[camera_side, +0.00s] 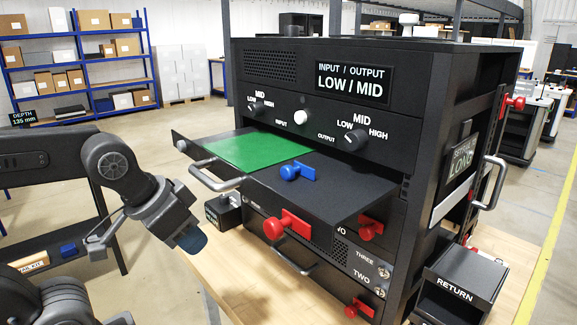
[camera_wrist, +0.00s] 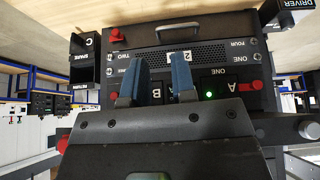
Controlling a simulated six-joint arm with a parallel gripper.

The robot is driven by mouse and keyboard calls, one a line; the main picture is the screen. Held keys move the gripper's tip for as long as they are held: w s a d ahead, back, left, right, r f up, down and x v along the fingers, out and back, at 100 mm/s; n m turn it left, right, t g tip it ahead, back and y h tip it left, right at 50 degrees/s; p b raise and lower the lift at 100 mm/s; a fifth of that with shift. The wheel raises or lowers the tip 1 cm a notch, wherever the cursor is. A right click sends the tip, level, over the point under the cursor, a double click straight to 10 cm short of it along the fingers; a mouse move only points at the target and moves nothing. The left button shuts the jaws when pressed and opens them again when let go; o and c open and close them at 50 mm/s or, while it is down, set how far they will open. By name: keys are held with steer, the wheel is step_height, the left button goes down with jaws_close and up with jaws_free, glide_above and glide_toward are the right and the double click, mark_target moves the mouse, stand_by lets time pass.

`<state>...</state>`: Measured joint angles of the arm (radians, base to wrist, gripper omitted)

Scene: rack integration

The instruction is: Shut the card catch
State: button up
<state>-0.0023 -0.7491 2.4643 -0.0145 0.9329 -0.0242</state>
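A flat green card (camera_side: 258,152) lies on the pulled-out black tray (camera_side: 335,188) at the front of the rack. A blue catch with a round knob (camera_side: 298,172) sits on the tray just right of the card's front corner. It looks like the card catch; I cannot tell whether it is shut. My gripper (camera_side: 190,238), with blue fingers, is left of and below the tray, apart from it. In the wrist view my gripper's two blue fingers (camera_wrist: 158,78) stand apart with nothing held between them. The green card and blue catch cannot be made out there.
Red-knobbed catches (camera_side: 287,223) (camera_side: 371,228) (camera_side: 360,308) stick out of the rack front below the tray. A metal handle (camera_side: 216,176) juts from the tray front. A black RETURN bin (camera_side: 459,278) stands at the right. Open space lies left of the rack.

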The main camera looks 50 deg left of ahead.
steer(key=r+n, duration=0.1)
steer(key=r, duration=0.2)
steer(key=r+n+h, duration=0.1)
steer(key=r, duration=0.2)
steer(key=d+r+n, duration=0.1)
steer(key=r, duration=0.2)
steer(key=shift+w+d+r, duration=0.1)
steer(key=shift+w+r, duration=0.1)
steer(key=shift+w, duration=0.2)
jaws_close()
steer(key=n+g+h, duration=0.4)
steer(key=n, duration=0.5)
glide_toward(277, 174)
steer(key=s+r, duration=0.2)
steer(key=s, duration=0.3)
steer(key=w+a+r+n+g+h, duration=0.2)
steer(key=w+a+r+n+h, duration=0.15)
steer(key=w+a+n, duration=0.25)
steer(key=shift+h, duration=0.25)
steer(key=x, duration=0.9)
steer(key=w+x, duration=0.1)
steer(key=x, duration=0.4)
steer(key=shift+d+f, duration=0.1)
steer(key=shift+f, duration=0.35)
